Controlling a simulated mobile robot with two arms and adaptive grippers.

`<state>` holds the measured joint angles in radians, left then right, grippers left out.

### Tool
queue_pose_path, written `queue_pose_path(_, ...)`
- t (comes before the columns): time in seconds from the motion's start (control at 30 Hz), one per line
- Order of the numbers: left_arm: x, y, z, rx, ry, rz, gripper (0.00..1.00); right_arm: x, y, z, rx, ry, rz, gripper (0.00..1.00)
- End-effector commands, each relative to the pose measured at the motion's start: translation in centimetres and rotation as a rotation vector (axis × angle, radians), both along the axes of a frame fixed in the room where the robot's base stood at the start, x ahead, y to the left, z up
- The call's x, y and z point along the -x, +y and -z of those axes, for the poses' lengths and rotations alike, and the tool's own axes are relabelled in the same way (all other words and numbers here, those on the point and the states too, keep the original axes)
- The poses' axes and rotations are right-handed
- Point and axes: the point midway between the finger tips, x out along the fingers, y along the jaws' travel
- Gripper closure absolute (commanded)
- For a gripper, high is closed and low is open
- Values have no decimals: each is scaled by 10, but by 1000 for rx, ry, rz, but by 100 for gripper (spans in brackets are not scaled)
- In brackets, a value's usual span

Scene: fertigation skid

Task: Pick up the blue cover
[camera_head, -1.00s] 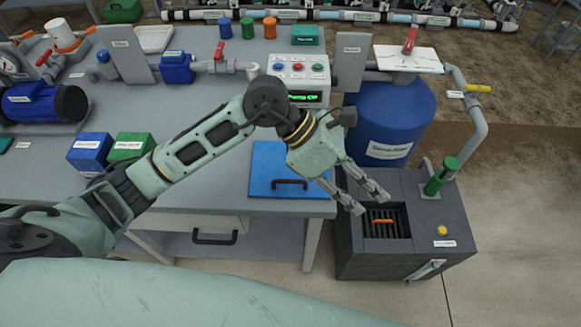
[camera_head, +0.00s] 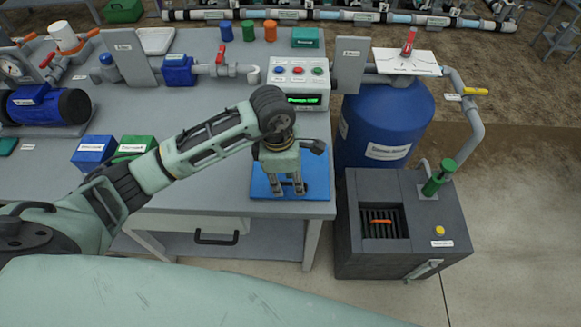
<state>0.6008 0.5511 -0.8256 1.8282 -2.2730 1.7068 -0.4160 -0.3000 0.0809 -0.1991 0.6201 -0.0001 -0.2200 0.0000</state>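The blue cover (camera_head: 319,176) is a flat blue plate lying on the grey bench near its front right edge. My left gripper (camera_head: 287,190) points down over the middle of the cover. Its two fingers stand apart, at the place of the cover's black handle. The fingers and palm hide most of the handle, so I cannot tell whether they touch it. My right gripper is not in view.
Right of the bench stands a dark grey box (camera_head: 360,262) with a slotted opening, in front of a blue tank (camera_head: 385,125). Behind the cover is a control panel (camera_head: 299,76). Blue (camera_head: 93,150) and green (camera_head: 133,147) boxes sit left.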

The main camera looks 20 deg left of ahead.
Motion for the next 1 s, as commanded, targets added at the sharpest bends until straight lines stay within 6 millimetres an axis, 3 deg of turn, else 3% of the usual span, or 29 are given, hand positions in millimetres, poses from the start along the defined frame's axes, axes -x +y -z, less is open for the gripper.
queue_pose_path(0.27, 0, -1, 5, 1, -1, 0, 69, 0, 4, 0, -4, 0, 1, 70)
queue_pose_path(0.63, 0, -1, 5, 1, -1, 0, 100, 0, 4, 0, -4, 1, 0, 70)
queue_pose_path(1.0, 0, 0, 4, 1, -1, -1, 100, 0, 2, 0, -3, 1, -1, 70)
